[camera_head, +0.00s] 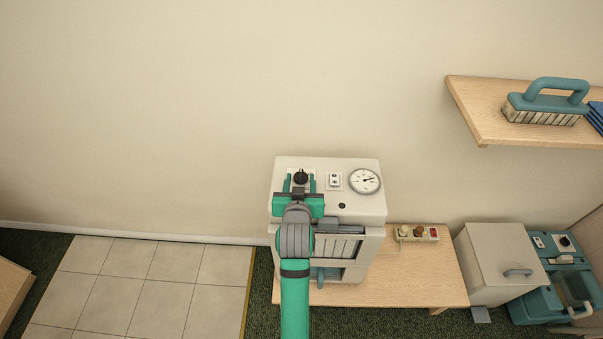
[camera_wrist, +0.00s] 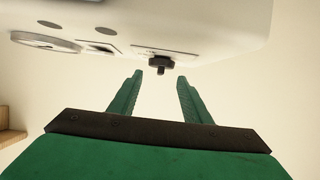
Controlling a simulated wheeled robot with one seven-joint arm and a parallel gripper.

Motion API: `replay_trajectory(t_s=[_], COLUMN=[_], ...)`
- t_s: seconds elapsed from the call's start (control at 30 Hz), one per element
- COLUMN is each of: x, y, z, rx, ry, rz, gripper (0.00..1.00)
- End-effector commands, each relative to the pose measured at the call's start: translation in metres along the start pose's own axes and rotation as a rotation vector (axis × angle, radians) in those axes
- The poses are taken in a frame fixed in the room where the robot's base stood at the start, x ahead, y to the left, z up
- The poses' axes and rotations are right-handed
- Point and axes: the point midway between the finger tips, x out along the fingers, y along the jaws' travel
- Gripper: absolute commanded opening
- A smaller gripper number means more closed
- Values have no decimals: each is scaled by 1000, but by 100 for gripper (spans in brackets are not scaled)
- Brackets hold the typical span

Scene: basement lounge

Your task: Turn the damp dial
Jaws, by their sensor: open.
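The black damp dial (camera_head: 300,177) is a small round knob on a light plate at the upper left of the white machine's (camera_head: 284,165) sloping front panel. In the wrist view the dial (camera_wrist: 160,65) sticks out from the panel, just beyond the fingertips and between their lines. My gripper (camera_head: 300,182) is open, with one green finger on each side of the dial in the head view. In the wrist view my gripper (camera_wrist: 159,75) shows a gap between its fingers with nothing in it. I cannot tell whether a finger touches the dial.
A round gauge (camera_head: 365,181) and a small switch plate (camera_head: 334,181) are to the right of the dial. The machine stands on a wooden bench (camera_head: 420,285) with a power strip (camera_head: 418,233). A shelf (camera_head: 480,120) with a brush (camera_head: 547,103) is at upper right. The wall above is clear.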

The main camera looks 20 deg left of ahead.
Motion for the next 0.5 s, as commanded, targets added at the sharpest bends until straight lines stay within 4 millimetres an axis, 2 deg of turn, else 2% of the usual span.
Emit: replay_trajectory(t_s=[0.1, 0.23, 0.5], x=[20, 36, 49], y=[0, 1, 2], z=[0, 0, 0], rx=[0, 0, 1], ry=[0, 0, 0], rz=[0, 1, 2], gripper=[44, 44, 44])
